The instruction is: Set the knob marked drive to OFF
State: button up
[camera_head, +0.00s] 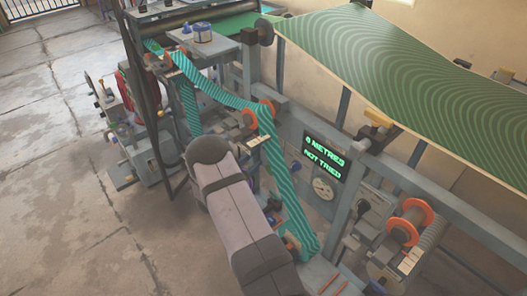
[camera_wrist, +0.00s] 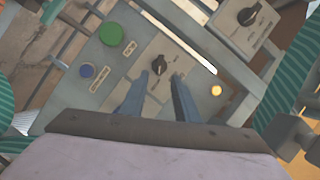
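In the wrist view, a black knob (camera_wrist: 159,65) sits on a grey panel (camera_wrist: 190,60) with small labels too blurred to read. A second black knob (camera_wrist: 250,14) is on a separate grey box at the upper right. I cannot tell which knob is marked drive, nor any setting. My gripper (camera_wrist: 160,78) is open and empty, its two blue-grey fingers pointing at the panel. The first knob appears between and just past the fingertips; contact cannot be seen.
The panel also carries a green button (camera_wrist: 111,33), a blue button (camera_wrist: 87,71) and a lit yellow lamp (camera_wrist: 216,90). A display (camera_head: 324,156) reads "0 METRES NOT TRIED". A teal striped web (camera_head: 285,180) runs over rollers close to my arm. Open floor lies left.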

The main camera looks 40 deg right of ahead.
aim_at(266, 149)
jog(key=shift+p+x, duration=0.4)
jog(key=shift+x, duration=3.25)
grip_shut()
